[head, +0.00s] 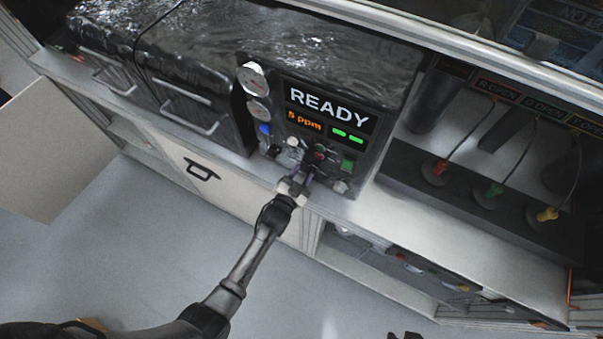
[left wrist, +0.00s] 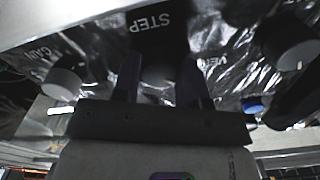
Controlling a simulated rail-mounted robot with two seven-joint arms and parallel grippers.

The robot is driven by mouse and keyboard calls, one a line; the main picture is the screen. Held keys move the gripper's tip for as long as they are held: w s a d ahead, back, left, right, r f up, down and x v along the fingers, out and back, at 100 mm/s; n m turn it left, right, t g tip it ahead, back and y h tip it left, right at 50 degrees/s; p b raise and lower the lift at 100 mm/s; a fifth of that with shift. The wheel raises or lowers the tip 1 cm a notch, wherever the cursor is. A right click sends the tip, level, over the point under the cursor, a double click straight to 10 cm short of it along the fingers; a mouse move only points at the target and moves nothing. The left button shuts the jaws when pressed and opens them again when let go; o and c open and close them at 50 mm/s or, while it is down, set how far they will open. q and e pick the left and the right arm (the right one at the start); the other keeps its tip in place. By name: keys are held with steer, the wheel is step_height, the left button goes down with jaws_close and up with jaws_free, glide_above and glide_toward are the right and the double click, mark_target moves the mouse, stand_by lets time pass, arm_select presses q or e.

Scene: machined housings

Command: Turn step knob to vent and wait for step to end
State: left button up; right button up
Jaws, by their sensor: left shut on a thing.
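The step knob (left wrist: 158,78) is a dark knob below the upside-down label STEP (left wrist: 151,23) in the left wrist view. My left gripper (left wrist: 158,90) has one finger on each side of it and is shut on it. In the head view my left gripper (head: 307,177) reaches the lower front of the black control panel and hides most of the knob. The knob's pointer does not show, so its setting cannot be told. A partly hidden label right of the fingers starts with VE. The display (head: 328,107) reads READY, with 5 ppm and two green bars below.
Other knobs sit close by: a grey one (left wrist: 63,83) near GAIN, another (left wrist: 289,43) at right, and a blue one (head: 264,129). Two gauges (head: 254,79) are left of the display. Red, green and yellow fittings (head: 547,213) stand at right. A dark shape at the bottom edge may be my right gripper.

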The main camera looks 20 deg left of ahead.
arm_select(q)
steer(key=n, duration=0.3)
steer(key=shift+n, duration=0.7)
steer(key=o, duration=0.9)
